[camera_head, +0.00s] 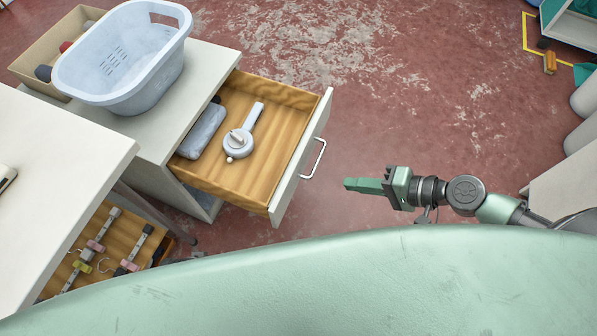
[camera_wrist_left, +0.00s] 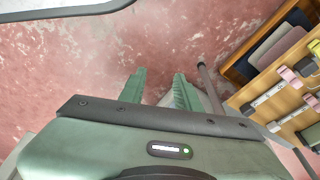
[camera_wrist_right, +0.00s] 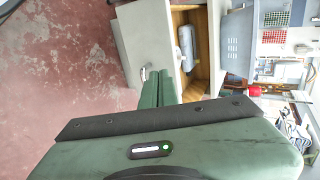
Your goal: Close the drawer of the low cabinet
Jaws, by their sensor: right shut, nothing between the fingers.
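The low cabinet (camera_head: 205,75) is pale grey, at the upper left of the head view. Its drawer (camera_head: 275,125) is pulled out, with a wooden inside, a pale front and a metal handle (camera_head: 314,160). A grey case (camera_head: 203,131) and a white dial tool (camera_head: 238,144) lie in it. My right gripper (camera_head: 348,184) is shut and empty, to the right of the handle and apart from it. In the right wrist view the shut fingers (camera_wrist_right: 158,76) point towards the drawer front (camera_wrist_right: 147,42). My left gripper (camera_wrist_left: 157,78) is open and empty over the floor; the head view does not show it.
A pale blue basket (camera_head: 125,60) stands on the cabinet, beside a cardboard box (camera_head: 40,45). A white table (camera_head: 60,165) is at the left, with a wooden tray (camera_head: 125,235) of clamp-like tools below it. The red floor (camera_head: 400,100) right of the drawer is clear.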

